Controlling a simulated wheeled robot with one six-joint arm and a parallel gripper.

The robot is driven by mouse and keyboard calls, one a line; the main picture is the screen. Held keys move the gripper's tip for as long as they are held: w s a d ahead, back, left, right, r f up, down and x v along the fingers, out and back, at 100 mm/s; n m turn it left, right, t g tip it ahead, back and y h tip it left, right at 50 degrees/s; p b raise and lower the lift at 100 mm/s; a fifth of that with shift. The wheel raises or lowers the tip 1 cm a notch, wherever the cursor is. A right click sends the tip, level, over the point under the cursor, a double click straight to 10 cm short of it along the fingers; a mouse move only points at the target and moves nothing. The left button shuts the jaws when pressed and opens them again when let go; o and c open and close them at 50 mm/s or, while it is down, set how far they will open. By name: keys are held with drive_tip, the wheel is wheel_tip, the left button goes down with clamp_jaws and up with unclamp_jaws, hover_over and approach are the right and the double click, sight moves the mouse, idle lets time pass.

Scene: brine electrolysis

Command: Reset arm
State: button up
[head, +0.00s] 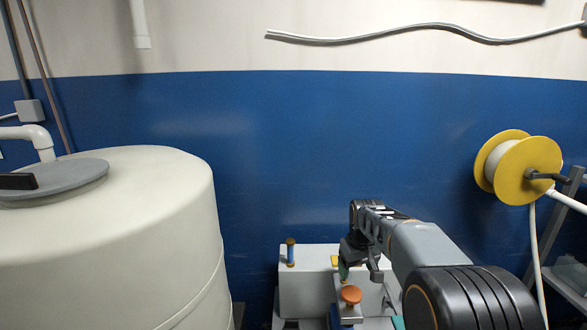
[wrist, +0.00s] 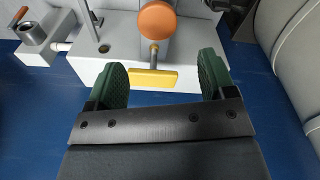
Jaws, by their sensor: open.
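My gripper (wrist: 163,80) shows in the wrist view with its two green finger pads spread wide apart, open and holding nothing. In the head view my gripper (head: 358,268) hangs at the end of my arm, over the pale equipment box (head: 308,285). An orange round knob (wrist: 157,20) and a yellow bar-shaped handle (wrist: 153,79) show between and beyond the fingers in the wrist view. I cannot tell how far the yellow handle is from the pads. In the head view the orange knob (head: 351,295) is just below my gripper.
A large cream tank (head: 150,230) with a grey lid fills the left. A yellow reel (head: 528,168) is mounted at the right, with a grey metal frame (head: 570,280) below it. The blue wall (head: 330,150) behind has clear space in front above the box.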

drive_tip(key=s+m+t+b, duration=0.2)
drive_tip(key=s+m+t, duration=0.1)
drive_tip(key=s, duration=2)
drive_tip(key=shift+s+a+f+t+b, duration=0.2)
drive_tip(key=shift+a+t+b, duration=0.1)
drive_tip(key=shift+b, duration=0.1)
